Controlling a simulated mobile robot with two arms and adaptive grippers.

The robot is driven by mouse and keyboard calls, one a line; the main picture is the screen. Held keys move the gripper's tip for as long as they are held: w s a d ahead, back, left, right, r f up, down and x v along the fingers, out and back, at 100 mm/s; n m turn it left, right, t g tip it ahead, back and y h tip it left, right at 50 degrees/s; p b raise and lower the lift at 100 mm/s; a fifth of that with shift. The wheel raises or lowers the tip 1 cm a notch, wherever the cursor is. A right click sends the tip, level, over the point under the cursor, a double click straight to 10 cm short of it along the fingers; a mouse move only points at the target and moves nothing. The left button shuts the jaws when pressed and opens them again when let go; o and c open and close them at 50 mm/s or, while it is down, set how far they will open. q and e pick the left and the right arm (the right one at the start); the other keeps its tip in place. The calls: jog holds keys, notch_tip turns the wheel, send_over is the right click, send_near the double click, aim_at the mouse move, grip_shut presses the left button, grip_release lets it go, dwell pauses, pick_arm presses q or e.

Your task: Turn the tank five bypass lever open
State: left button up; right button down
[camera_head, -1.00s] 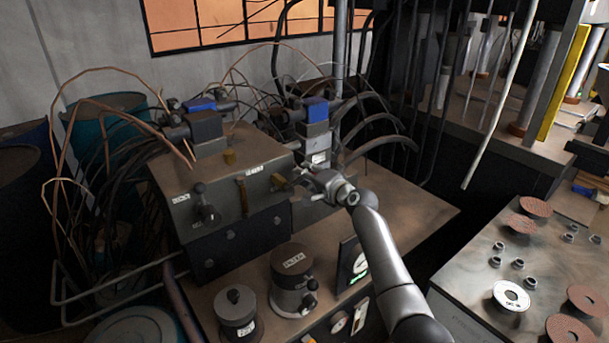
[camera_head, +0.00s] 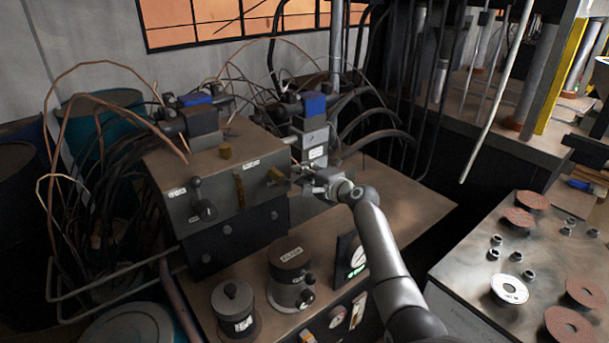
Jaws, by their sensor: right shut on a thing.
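A grey valve block (camera_head: 205,175) stands on the bench at the left centre. Its front carries a brass lever (camera_head: 239,191) that hangs down and, to its right, a second brass lever (camera_head: 277,176) that lies at a slant beside a small white label. The label is too small to read, so I cannot tell which lever is tank five's. My right gripper (camera_head: 299,180) is at the block's right end, shut on the slanted lever; the fingers are small and their contact is hard to see. My left gripper is not in view.
A black-knobbed lever (camera_head: 202,205) sits at the block's left front. Two dark cylinders, one the nearer canister (camera_head: 233,309), stand in front. Hoses and copper pipes crowd behind. A steel table (camera_head: 470,255) with flap discs is at right. The bench right of the block is clear.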

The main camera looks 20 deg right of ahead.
jog(key=shift+f, duration=0.1)
jog(key=c, duration=1.1)
grip_release()
jog(key=shift+c, duration=0.2)
jog(key=shift+s, duration=0.1)
jog(key=v, duration=1.1)
jog(key=shift+s+d, duration=0.15)
jog(key=shift+s, duration=0.25)
